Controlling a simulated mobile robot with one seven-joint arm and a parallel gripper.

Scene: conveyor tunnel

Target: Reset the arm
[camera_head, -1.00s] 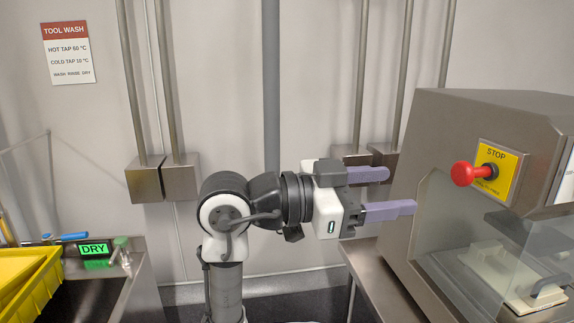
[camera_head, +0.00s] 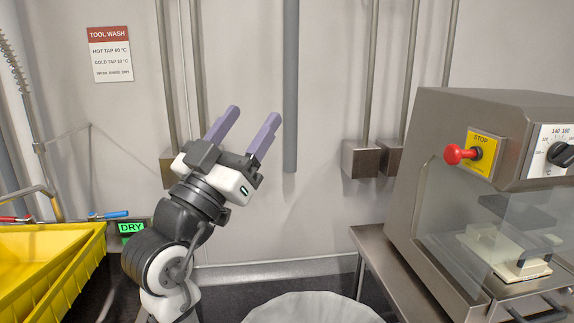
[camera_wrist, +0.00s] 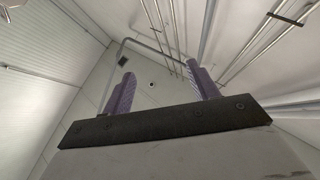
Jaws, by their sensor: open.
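My gripper (camera_head: 245,130) is at the end of my raised arm, left of the middle in the head view. Its two purple fingers are spread apart, with nothing between them, and point up and to the right. Behind it is the bare wall with metal conduits. In the wrist view my gripper (camera_wrist: 162,90) also shows open and empty, facing the ceiling and its pipes.
A machine (camera_head: 450,140) with a red stop button (camera_head: 456,154) and clear guard stands on a metal table (camera_head: 385,260) at right. A yellow crate (camera_head: 50,262) and a sink with a green DRY sign (camera_head: 131,227) are at left. A pale round object (camera_head: 312,308) is at bottom centre.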

